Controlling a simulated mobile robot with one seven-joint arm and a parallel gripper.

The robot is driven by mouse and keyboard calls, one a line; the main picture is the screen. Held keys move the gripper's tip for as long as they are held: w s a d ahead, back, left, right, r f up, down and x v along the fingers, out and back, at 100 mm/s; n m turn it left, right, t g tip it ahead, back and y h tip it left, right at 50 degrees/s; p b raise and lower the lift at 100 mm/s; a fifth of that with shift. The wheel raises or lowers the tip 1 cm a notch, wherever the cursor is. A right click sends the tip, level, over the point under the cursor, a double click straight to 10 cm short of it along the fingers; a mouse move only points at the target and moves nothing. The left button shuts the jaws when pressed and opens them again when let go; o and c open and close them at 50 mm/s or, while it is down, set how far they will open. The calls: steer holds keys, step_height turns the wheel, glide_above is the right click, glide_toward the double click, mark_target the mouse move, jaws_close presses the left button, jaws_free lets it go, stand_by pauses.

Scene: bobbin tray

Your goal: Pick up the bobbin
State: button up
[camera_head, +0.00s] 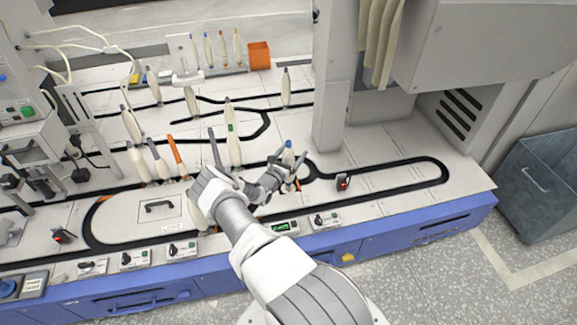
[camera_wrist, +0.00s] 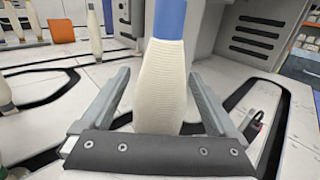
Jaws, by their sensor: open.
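The bobbin (camera_wrist: 160,92), cream with a blue top, stands upright between the fingers of my gripper (camera_wrist: 158,76) in the wrist view. My gripper is open, with one finger on each side of the bobbin and gaps showing beside it. The lower end of the bobbin is hidden behind the gripper's dark front plate. In the head view, the bobbin's blue tip (camera_head: 288,145) shows at my gripper (camera_head: 289,162), above the black track, and my arm and gripper hide most of its body.
Several other bobbins stand on the white table, including an orange-topped one (camera_head: 177,153) and a green-banded one (camera_head: 232,140) to the left. An orange box (camera_head: 259,55) stands at the back. A grey machine column (camera_head: 331,80) rises behind the gripper. The table's right part is mostly clear.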

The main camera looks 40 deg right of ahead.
steer(key=shift+c, duration=0.3)
steer(key=c, duration=1.4)
jaws_close()
steer(key=shift+r, duration=0.2)
